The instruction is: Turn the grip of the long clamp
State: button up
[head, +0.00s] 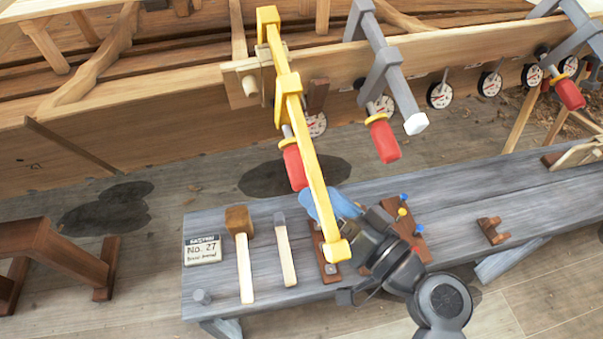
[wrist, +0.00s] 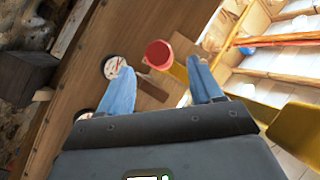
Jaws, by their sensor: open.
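The long clamp (head: 290,85) is yellow. It sits over the hull's top plank, and its bar slopes down towards me over the bench. Its red grip (head: 293,166) hangs beside the bar, below a thin screw. My gripper (head: 325,204) has blue fingers and is open, just below the grip's lower end in the head view. The yellow bar hides part of the fingers. In the wrist view the grip (wrist: 158,54) shows end-on, in line with the gap between the fingertips (wrist: 162,78). It looks slightly ahead of them, and I see no contact.
Grey clamps (head: 385,70) with red grips stand along the hull to the right. Dials (head: 440,95) hang on the planking. The grey bench (head: 460,215) carries a mallet (head: 243,250), a hammer (head: 285,250), a sign (head: 203,250) and a rack with coloured pegs (head: 408,228).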

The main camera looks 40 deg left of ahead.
aim_at(299, 178)
jog(key=a, duration=0.3)
jog(key=w+a+p, duration=0.1)
jog(key=a, duration=0.2)
jog(key=shift+w+a, duration=0.2)
jog(key=shift+a, duration=0.15)
jog(key=c, duration=1)
jog(key=shift+o, duration=0.2)
jog(key=shift+f+b, duration=0.2)
jog(key=shift+b, duration=0.6)
jog(key=shift+f+m+g+y+b, duration=0.1)
jog(key=shift+m+g+y+b, duration=0.2)
jog(key=shift+b, duration=0.3)
jog(key=shift+f+m+y+b, duration=0.1)
jog(key=shift+m+y+b, duration=0.2)
jog(key=shift+b, duration=0.9)
jog(key=g+y+b, duration=0.1)
jog(key=b, duration=0.2)
jog(key=shift+m, duration=0.4)
jog(key=shift+r+m+g+y+b, duration=0.3)
jog(key=shift+m+g+y+b, duration=0.15)
jog(key=shift+b, duration=0.65)
